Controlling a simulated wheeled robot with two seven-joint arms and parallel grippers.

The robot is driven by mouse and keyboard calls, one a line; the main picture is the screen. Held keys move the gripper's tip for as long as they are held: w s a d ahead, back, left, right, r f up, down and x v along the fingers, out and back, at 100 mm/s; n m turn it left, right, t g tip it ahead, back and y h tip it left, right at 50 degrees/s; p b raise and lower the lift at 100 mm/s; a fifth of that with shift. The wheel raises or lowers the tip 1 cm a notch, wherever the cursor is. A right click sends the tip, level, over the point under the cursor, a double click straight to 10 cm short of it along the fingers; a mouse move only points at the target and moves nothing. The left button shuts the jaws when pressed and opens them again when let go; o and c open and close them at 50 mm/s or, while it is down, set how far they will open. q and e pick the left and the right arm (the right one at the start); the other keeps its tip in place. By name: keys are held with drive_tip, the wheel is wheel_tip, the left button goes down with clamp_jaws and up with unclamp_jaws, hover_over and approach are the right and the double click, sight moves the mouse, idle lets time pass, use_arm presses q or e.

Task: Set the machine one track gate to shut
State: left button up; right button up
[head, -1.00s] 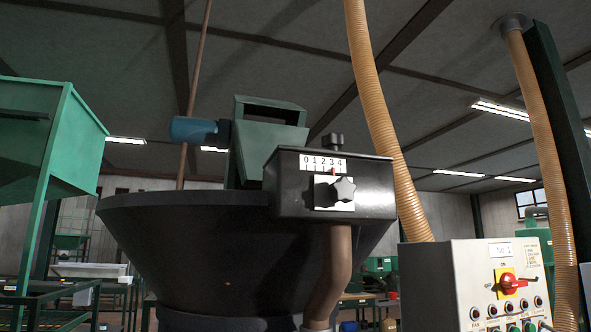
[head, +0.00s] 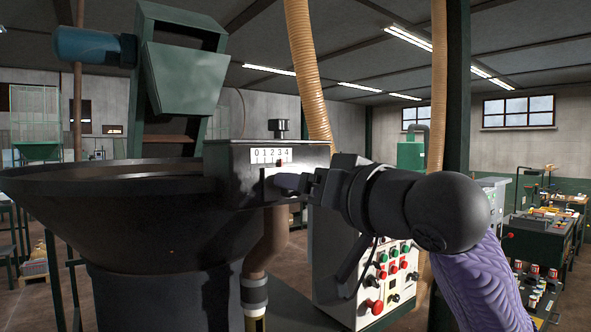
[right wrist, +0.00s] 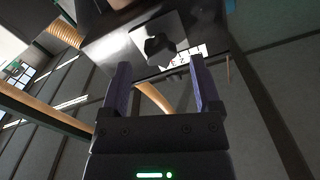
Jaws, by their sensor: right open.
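The track gate is a black box (head: 222,165) on the rim of a large dark hopper bowl. Its white scale (head: 270,155) reads 0 to 4, and a small reddish mark shows near 3. The dark star knob (right wrist: 160,47) sits on a pale plate (right wrist: 176,28) in the right wrist view; my gripper hides it in the head view. My right gripper (right wrist: 160,62) is open, its two purple fingers pointing at the box face with the knob between and just beyond their tips. Contact cannot be told. The right gripper (head: 285,183) also shows before the box. My left gripper is out of view.
The hopper bowl (head: 110,215) fills the lower left. A pale control cabinet (head: 340,250) with coloured buttons stands behind my right arm. A tan hose (head: 305,70) rises behind the box, and a brown pipe (head: 268,250) drops below it. A dark post (head: 456,100) stands right.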

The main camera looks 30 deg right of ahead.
drive_tip(key=shift+w, duration=1)
clamp_jaws()
drive_tip(key=shift+a, duration=0.1)
idle(0.6)
